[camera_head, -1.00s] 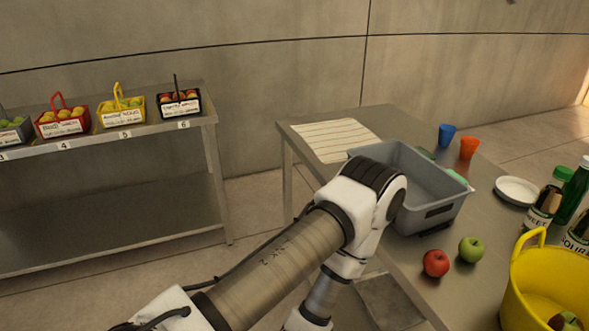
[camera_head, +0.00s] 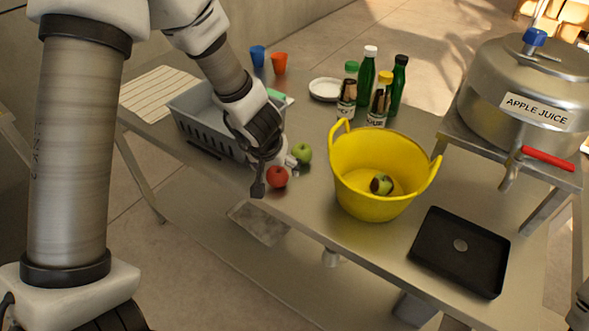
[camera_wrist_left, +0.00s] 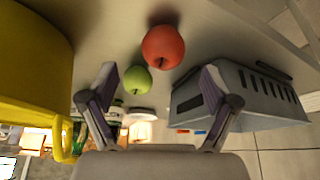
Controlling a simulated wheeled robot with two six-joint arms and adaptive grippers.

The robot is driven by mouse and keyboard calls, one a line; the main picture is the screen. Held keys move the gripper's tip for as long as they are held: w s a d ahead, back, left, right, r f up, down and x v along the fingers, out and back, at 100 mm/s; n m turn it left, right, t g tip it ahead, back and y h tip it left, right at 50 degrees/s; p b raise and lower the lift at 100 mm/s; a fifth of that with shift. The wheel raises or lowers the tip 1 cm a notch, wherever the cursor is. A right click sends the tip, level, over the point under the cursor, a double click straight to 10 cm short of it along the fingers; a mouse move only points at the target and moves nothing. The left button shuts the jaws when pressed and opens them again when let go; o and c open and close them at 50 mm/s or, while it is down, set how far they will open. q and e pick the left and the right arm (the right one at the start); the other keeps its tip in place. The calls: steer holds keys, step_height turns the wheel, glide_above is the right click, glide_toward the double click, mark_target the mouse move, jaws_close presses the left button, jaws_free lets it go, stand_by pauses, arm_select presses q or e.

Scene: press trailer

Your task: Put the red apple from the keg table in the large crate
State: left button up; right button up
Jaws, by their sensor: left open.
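The red apple (camera_head: 277,177) sits on the metal keg table (camera_head: 300,215) near its front edge. It also shows in the left wrist view (camera_wrist_left: 163,47), beyond the fingertips. My left gripper (camera_head: 273,174) is open and empty, with its fingers pointing down close to the red apple. In the left wrist view the open fingers (camera_wrist_left: 160,80) are spread wide with nothing between them. A grey plastic crate (camera_head: 208,133) stands on the table left of the apple, partly hidden by my left arm; it also shows in the left wrist view (camera_wrist_left: 245,92).
A green apple (camera_head: 302,153) lies just behind the red one. A yellow tub (camera_head: 375,205) stands right of the apples. Several bottles (camera_head: 367,78), a white plate (camera_head: 325,89) and cups (camera_head: 279,63) are farther back. A black tray (camera_head: 462,250) and steel keg (camera_head: 520,85) are right.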

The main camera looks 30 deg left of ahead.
mark_target(276, 173)
arm_select(q)
steer(key=shift+b+x, duration=0.35)
steer(key=shift+x, duration=0.8)
steer(key=shift+s+f+b, duration=0.1)
steer(key=shift+f+b, duration=0.25)
steer(key=shift+f, duration=0.05)
steer(key=x, duration=0.2)
steer(key=b+x, duration=0.1)
steer(key=x, duration=0.1)
steer(key=shift+w+a, duration=0.2)
steer(key=shift+a, duration=0.05)
steer(key=shift+w, duration=0.15)
steer(key=shift+r, duration=0.1)
steer(key=shift+s+r, duration=0.15)
steer(key=shift+s, duration=0.1)
steer(key=c, duration=0.5)
steer(key=shift+d, duration=0.1)
steer(key=c, duration=0.9)
